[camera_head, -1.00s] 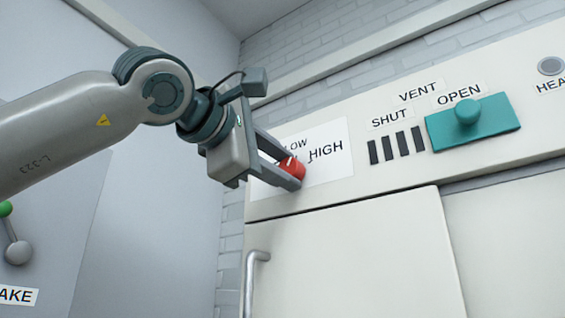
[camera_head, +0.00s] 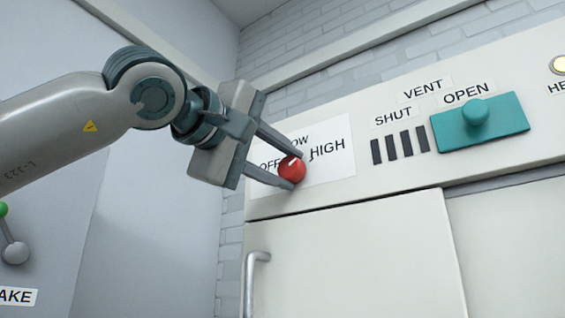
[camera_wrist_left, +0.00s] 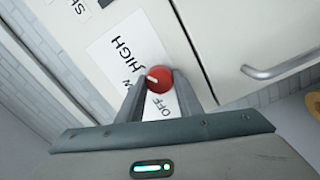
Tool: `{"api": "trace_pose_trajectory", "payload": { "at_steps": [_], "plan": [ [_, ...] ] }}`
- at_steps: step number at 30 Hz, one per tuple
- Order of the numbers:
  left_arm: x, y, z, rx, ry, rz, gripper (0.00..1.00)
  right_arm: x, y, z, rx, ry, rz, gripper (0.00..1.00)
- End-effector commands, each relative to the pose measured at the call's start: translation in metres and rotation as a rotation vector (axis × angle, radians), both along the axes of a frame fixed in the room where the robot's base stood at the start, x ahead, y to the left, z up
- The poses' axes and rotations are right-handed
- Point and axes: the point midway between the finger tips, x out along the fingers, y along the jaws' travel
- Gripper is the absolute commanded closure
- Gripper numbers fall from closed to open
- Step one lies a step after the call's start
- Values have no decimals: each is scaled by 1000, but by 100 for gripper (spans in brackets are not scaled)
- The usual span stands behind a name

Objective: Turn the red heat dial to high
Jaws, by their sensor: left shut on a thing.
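The red heat dial (camera_head: 292,171) sits on a white label plate (camera_head: 343,168) on the cream panel. OFF, LOW and HIGH are printed around it. My left gripper (camera_head: 295,169) is shut on the dial, one finger above and one below. In the left wrist view, the dial (camera_wrist_left: 160,80) shows between the fingertips. Its white mark points up-left there, to the LOW and HIGH side and away from OFF; I cannot tell exactly which word it meets. A finger partly hides LOW. My right gripper is not in view.
A teal vent slider (camera_head: 480,122) stands at OPEN, right of dark vent slots (camera_head: 399,146). A round lamp (camera_head: 558,64) glows pale yellow at the right edge. A door handle (camera_head: 252,280) is below the dial. A lever (camera_head: 14,250) is at far left.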

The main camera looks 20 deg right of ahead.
Motion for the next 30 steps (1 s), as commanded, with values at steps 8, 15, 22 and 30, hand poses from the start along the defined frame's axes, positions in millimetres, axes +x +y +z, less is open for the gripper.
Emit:
{"api": "trace_pose_trajectory", "payload": {
  "at_steps": [8,15,22,30],
  "plan": [
    [0,-1,-2,4,-1,-1,90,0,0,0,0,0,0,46],
    [0,-1,-1,3,0,0,49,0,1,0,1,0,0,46],
    [-1,1,-1,1,0,0,49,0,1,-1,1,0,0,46],
    [-13,16,-3,0,-2,0,49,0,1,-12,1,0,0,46]
  ]
}}
